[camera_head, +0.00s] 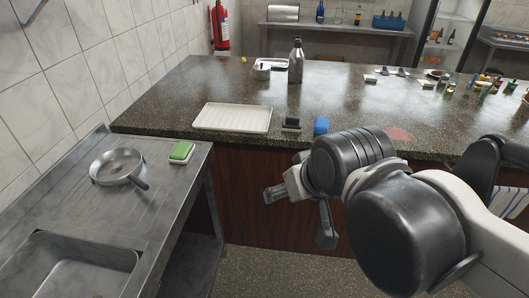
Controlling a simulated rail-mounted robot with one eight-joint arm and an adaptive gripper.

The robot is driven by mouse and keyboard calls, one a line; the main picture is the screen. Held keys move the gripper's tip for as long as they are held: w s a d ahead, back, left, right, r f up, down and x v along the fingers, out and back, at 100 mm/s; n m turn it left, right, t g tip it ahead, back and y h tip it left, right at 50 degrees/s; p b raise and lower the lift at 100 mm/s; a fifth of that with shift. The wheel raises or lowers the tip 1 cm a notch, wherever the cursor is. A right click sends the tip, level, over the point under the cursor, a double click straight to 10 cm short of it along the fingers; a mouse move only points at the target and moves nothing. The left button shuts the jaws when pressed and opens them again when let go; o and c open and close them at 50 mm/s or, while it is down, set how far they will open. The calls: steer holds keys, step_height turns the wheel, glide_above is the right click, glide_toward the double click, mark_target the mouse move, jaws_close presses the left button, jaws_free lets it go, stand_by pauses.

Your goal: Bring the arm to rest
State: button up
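My arm reaches in from the right of the head view. My gripper (298,215) hangs in front of the dark wooden counter front, below the edge of the stone counter top. Its two fingers are spread apart. Nothing shows between them. The near arm links cover part of the counter front and the floor.
The dark stone counter (170,110) carries a white ribbed tray (233,118), a blue block (321,125), a small dark item (291,124) and a metal bottle (296,62). The steel sink table (75,207) at left holds a pan (117,165) and a green sponge (181,151).

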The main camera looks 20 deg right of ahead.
steer(key=shift+f+b, duration=1.5)
steer(key=shift+f, duration=0.25)
